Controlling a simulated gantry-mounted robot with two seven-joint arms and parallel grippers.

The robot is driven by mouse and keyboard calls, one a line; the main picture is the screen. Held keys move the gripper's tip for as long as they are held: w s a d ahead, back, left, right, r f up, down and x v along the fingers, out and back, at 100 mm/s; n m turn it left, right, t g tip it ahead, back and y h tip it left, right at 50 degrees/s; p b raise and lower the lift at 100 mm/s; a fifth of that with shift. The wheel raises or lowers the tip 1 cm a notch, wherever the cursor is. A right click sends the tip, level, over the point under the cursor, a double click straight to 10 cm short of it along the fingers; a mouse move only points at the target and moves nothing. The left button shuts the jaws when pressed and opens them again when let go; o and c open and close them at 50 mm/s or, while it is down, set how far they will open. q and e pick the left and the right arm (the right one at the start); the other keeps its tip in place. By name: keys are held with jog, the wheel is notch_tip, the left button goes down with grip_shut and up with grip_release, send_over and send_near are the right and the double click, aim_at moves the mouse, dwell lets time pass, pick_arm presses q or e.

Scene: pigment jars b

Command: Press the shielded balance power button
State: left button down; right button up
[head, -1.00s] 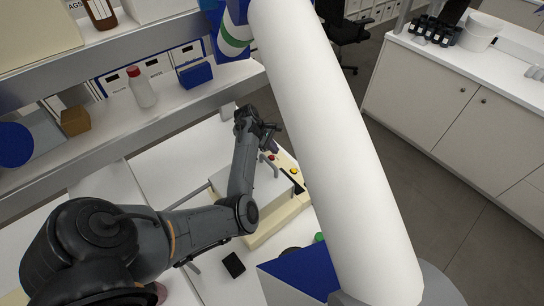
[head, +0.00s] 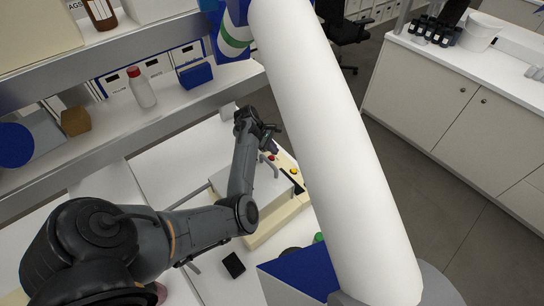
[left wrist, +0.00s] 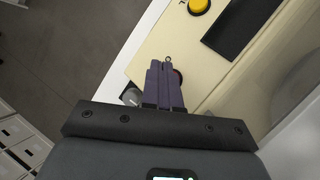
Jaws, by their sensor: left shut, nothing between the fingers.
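The balance (head: 262,233) is a cream-coloured device on the white bench in the head view, and its cream casing (left wrist: 150,58) fills much of the left wrist view. It has a yellow button (head: 294,171), also in the left wrist view (left wrist: 198,6), and a dark display (left wrist: 240,25). A red button (head: 271,157) lies close to my left gripper (head: 272,146). My right gripper is not in view.
A small black block (head: 233,265) lies on the bench in front of the balance. A shelf behind holds a white bottle with a red cap (head: 142,90), a blue box (head: 195,75) and a brown box (head: 75,121). A blue-topped object (head: 300,272) stands at the front.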

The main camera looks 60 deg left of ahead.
pick_arm(q)
jog(key=shift+f, duration=0.3)
jog(key=shift+s+f, duration=0.15)
jog(key=shift+f, duration=0.2)
dwell(0.6)
jog(key=shift+f, duration=0.35)
dwell(0.5)
jog(key=shift+r, duration=0.1)
jog(key=shift+r+p, duration=0.35)
jog(key=shift+p, duration=0.25)
jog(key=shift+d+r+p, duration=0.2)
jog(key=shift+r+p, duration=0.3)
jog(key=shift+p, duration=0.1)
